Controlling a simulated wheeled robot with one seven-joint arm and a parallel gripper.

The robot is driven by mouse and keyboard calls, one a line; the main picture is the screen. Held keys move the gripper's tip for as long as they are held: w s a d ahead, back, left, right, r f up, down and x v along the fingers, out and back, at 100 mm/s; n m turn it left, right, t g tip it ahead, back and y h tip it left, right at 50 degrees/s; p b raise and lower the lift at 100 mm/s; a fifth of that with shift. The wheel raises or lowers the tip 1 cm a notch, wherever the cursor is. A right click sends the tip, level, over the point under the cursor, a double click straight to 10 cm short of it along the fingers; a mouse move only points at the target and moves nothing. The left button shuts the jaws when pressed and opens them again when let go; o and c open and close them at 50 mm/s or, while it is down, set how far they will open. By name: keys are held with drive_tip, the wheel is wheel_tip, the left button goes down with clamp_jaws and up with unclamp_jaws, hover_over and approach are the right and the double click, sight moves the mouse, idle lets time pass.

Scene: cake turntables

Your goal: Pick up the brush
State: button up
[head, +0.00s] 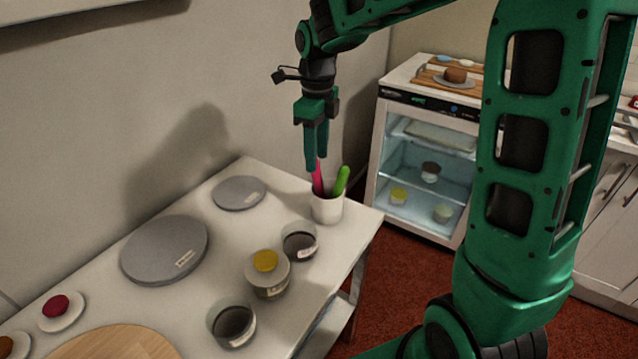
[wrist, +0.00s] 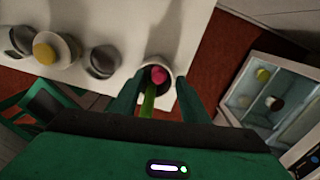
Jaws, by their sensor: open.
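A white cup (head: 327,211) stands near the table's far right corner and holds a pink-handled tool (head: 318,178) and a green-handled tool (head: 341,180). I cannot tell which of them is the brush, as their lower ends are hidden in the cup. My gripper (head: 316,164) points down over the cup, its fingertips close around the top of the pink handle. In the wrist view the open fingers stand on either side of the cup (wrist: 148,64), with the pink tool (wrist: 159,75) and the green tool (wrist: 148,104) between them.
Dark-filled glasses (head: 300,241) and a yellow-topped jar (head: 268,276) stand close in front of the cup. Grey turntables (head: 164,250) lie to the left. An open-fronted fridge (head: 400,150) stands behind, beyond the table's edge.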

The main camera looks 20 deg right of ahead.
sight(317, 176)
drive_tip(key=shift+a+f, duration=0.2)
drive_tip(key=shift+f, duration=2.45)
clamp_jaws()
